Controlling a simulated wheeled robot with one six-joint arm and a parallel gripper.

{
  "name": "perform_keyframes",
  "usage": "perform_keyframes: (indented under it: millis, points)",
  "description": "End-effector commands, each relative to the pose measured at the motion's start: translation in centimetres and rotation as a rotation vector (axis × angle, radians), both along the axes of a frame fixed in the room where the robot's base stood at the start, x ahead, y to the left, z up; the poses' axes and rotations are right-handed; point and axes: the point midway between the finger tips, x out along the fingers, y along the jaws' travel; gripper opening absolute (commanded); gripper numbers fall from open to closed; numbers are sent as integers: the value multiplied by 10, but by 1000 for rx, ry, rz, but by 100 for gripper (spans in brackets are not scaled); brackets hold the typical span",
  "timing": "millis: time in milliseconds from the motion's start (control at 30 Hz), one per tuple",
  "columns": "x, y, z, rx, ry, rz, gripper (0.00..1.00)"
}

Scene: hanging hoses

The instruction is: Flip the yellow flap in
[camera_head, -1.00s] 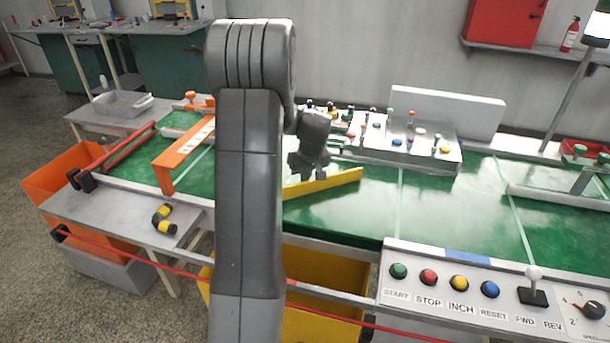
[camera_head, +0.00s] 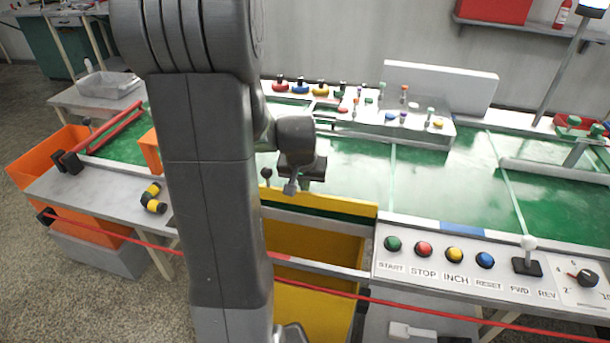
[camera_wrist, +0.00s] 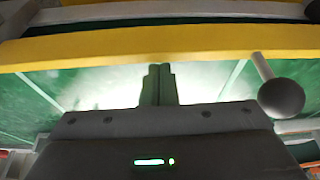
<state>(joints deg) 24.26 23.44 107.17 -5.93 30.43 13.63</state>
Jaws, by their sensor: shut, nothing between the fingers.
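The yellow flap (camera_head: 335,205) is a long bar lying along the front edge of the green belt, above the yellow bin. In the wrist view it crosses the whole width as a yellow bar (camera_wrist: 120,46). A dark round knob (camera_head: 266,173) on a short stem stands at the flap's left part; it also shows in the wrist view (camera_wrist: 282,97). My gripper (camera_head: 290,188) is shut and empty, right of the knob on the flap's belt side. In the wrist view its fingertips (camera_wrist: 157,70) are close to the bar; I cannot tell whether they touch. My arm hides the flap's left end.
The yellow bin (camera_head: 315,245) stands below the flap. A button panel (camera_head: 470,265) with a lever is at the front right. A grey tray of small coloured pegs (camera_head: 400,125) sits behind. The green belt (camera_head: 440,185) is clear right of my gripper. A red rope runs along the front.

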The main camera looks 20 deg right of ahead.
Motion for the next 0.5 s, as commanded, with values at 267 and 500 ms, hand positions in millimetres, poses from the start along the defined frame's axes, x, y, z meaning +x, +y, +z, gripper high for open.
perform_keyframes:
  millis: [267, 500]
  points:
    - [-17, 11, -1, 1, 2, 2, 0]
    - [-23, 14, -2, 6, 9, 1, 0]
